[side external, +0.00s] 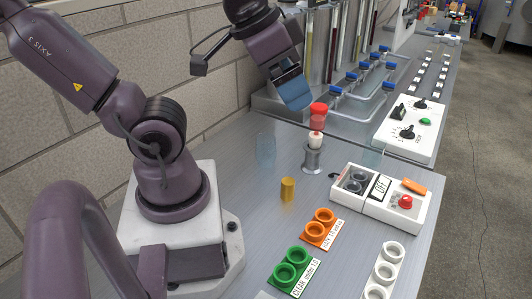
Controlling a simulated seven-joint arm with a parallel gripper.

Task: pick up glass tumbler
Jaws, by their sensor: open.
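A faint, see-through bluish shape (265,148), apparently the glass tumbler, stands on the grey bench near the wall. Its outline is hard to make out. My gripper (296,103) is above the bench, up and to the right of this shape, and apart from it. The gripper points down and is open, with nothing seen in it; its fingers overlap in this view. Just below and right of the fingertips is a red-topped white piece (318,118) upright on a grey metal stand (312,158). Whether the fingers touch it cannot be told.
A brass cylinder (288,189) stands in front. Orange (318,228) and green (291,267) ring holders, white rings (383,273) and a white switch box (380,200) lie nearer. Tall tubes and blue-handled valves (350,77) stand behind. The brick wall (130,55) bounds the left.

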